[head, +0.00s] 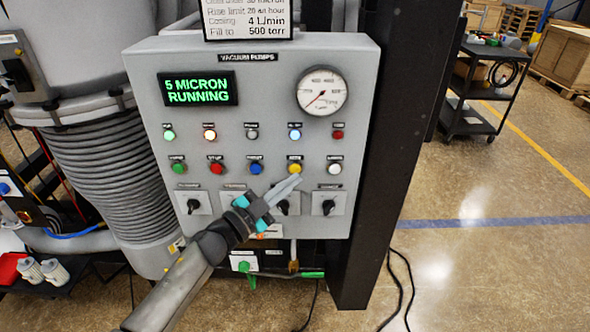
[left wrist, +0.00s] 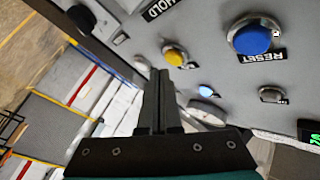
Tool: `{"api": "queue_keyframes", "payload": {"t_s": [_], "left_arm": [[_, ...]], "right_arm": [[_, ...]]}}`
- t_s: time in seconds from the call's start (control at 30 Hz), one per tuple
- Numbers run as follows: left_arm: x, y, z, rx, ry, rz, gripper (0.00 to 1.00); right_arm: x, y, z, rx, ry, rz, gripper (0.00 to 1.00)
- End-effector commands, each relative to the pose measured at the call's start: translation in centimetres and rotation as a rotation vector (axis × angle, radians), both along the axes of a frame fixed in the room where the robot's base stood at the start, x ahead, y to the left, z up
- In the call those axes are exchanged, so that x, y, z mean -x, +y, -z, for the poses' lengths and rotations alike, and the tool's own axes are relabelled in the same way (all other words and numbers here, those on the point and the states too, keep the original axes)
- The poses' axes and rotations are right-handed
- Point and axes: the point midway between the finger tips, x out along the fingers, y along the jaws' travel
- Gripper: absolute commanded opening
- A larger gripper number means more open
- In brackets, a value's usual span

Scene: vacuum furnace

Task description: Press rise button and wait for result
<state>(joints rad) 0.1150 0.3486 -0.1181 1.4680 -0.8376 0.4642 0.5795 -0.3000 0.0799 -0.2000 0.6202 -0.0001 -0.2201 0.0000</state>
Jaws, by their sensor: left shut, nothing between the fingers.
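The grey vacuum pumps panel (head: 150,70) has a row of coloured push buttons: green, red, blue, yellow and white. The yellow button (head: 295,168) is fourth from the left; its label is too small to read surely, so I cannot tell which is the rise button. My left gripper (head: 296,180) is shut and empty, its tips just below the yellow button. In the left wrist view the tips (left wrist: 160,73) are beside the yellow button (left wrist: 175,56); contact cannot be told. The green display (head: 198,90) reads "5 MICRON RUNNING". My right gripper is not in view.
A round gauge (head: 322,91) and a row of lamps are above the buttons. The blue reset button (left wrist: 250,40) is near. A black post (head: 390,150) stands right of the panel; a cart (head: 480,100) is beyond.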

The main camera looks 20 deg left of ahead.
Motion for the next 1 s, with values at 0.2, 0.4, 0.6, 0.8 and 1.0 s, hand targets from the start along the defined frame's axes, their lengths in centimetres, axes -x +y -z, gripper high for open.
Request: {"api": "queue_keyframes", "payload": {"t_s": [0.2,0.4,0.6,0.8,1.0], "left_arm": [[0.00,0.00,0.00,0.000,0.000,0.000,0.00],[-0.16,0.06,0.00,0.000,0.000,0.000,0.00],[-0.79,0.23,-0.01,-0.001,0.000,0.000,0.00],[-0.83,0.24,0.00,-0.001,0.000,0.000,0.00],[-0.86,0.26,0.00,0.000,0.000,0.000,0.00]], "right_arm": [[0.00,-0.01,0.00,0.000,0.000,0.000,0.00],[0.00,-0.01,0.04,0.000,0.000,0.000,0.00],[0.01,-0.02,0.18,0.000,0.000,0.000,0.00],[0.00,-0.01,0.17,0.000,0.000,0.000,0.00],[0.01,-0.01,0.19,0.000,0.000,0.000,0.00]]}}
